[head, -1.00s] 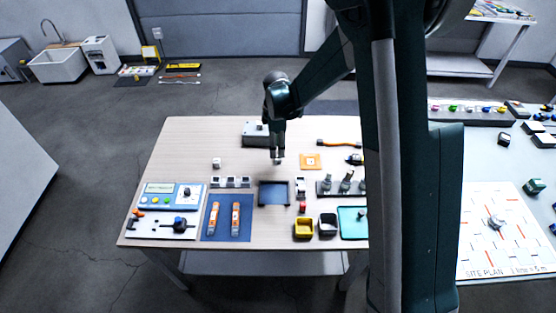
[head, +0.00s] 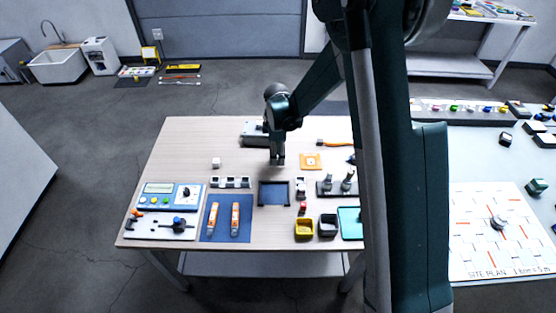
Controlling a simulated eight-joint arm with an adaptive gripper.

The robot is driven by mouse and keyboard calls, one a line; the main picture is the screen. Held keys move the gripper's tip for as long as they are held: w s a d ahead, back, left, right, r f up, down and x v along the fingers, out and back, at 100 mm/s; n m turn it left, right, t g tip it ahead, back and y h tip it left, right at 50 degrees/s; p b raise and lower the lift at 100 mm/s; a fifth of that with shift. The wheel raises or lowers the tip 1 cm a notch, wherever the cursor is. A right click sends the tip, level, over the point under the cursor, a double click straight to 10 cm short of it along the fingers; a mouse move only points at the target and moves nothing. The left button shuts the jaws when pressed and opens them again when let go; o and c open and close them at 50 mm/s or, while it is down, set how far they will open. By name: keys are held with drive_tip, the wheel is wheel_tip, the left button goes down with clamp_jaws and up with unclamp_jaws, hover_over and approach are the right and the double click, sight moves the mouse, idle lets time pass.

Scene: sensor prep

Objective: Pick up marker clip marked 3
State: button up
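My gripper (head: 277,161) points down over the back middle of the wooden table, behind the dark blue tray. It is too small to tell whether its fingers are open or shut, or whether they hold anything. I cannot make out a number 3 on anything. Small pale pieces that may be marker clips sit in a dark row (head: 231,182) left of the tray. A single small white block (head: 216,163) lies behind that row, left of my gripper. Another small white and dark piece (head: 301,186) stands right of the tray.
The dark-framed blue tray (head: 273,194) looks empty. Orange tools lie on a blue mat (head: 219,231). A yellow bin (head: 304,229) and a black bin (head: 328,226) stand at the front. A grey box (head: 253,132) stands behind my gripper. My arm hides the table's right side.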

drive_tip(key=shift+c, duration=0.6)
drive_tip(key=c, duration=0.7)
drive_tip(key=shift+o, duration=0.2)
drive_tip(key=shift+r, duration=0.15)
wheel_tip(320, 180, up, 10)
drive_tip(key=p, duration=0.1)
drive_tip(key=shift+p, duration=0.4)
